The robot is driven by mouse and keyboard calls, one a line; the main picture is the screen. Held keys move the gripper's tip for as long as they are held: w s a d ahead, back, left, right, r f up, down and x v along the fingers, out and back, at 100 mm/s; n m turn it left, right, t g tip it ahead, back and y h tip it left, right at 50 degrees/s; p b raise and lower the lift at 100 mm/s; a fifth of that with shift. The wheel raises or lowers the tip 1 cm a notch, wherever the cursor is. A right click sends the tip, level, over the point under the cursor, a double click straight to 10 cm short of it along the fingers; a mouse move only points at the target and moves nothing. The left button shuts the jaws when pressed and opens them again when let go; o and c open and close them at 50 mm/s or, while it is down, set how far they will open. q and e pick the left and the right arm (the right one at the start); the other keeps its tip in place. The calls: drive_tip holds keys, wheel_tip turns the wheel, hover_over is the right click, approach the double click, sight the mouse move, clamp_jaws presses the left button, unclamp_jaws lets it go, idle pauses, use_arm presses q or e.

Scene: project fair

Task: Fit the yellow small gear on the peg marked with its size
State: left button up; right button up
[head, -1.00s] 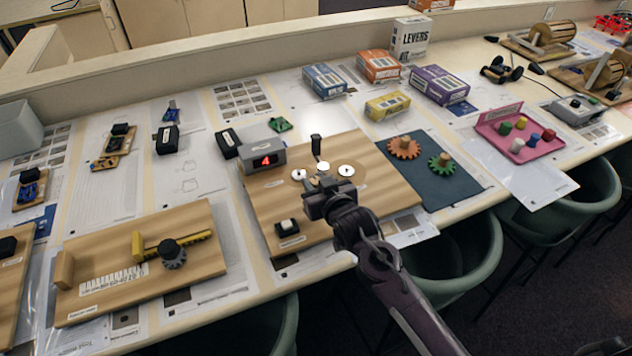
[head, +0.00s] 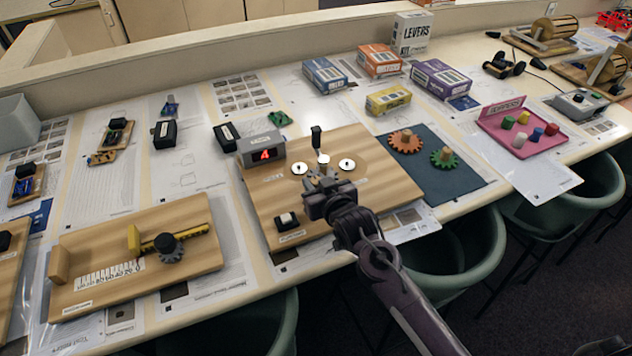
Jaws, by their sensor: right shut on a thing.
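My right gripper (head: 320,186) is shut low over the wooden gear board (head: 372,193), just in front of its pegs. The yellow small gear is hidden by my jaws; no yellow gear shows elsewhere. Two round white labels with dark centres lie on the board, the left label (head: 299,168) and the right label (head: 347,164). A black upright handle (head: 316,138) stands between and behind them. The size marks are too small to read. An orange gear (head: 405,141) and a green gear (head: 445,157) lie on a dark mat (head: 447,184). My left gripper is not in view.
A grey display box (head: 261,147) showing a red 4 stands at the board's back left. A black button block (head: 287,220) sits at its front left. Another wooden board (head: 95,244) with a yellow rack lies left. Several small boxes stand behind. Green chairs line the front edge.

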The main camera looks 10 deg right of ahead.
drive_tip(key=shift+p, duration=0.4)
idle(0.6)
drive_tip(key=shift+f+b, duration=0.35)
drive_tip(key=shift+f, duration=0.25)
idle(0.3)
drive_tip(key=o, duration=0.7)
drive_tip(key=shift+s, duration=0.1)
drive_tip(key=shift+p+v, duration=0.95)
drive_tip(key=p+v, duration=0.6)
drive_tip(key=v, duration=0.2)
drive_tip(key=shift+r, duration=0.2)
drive_tip(key=shift+s+d+r, duration=0.1)
drive_tip(key=shift+s+d, duration=0.05)
drive_tip(key=shift+s, duration=0.3)
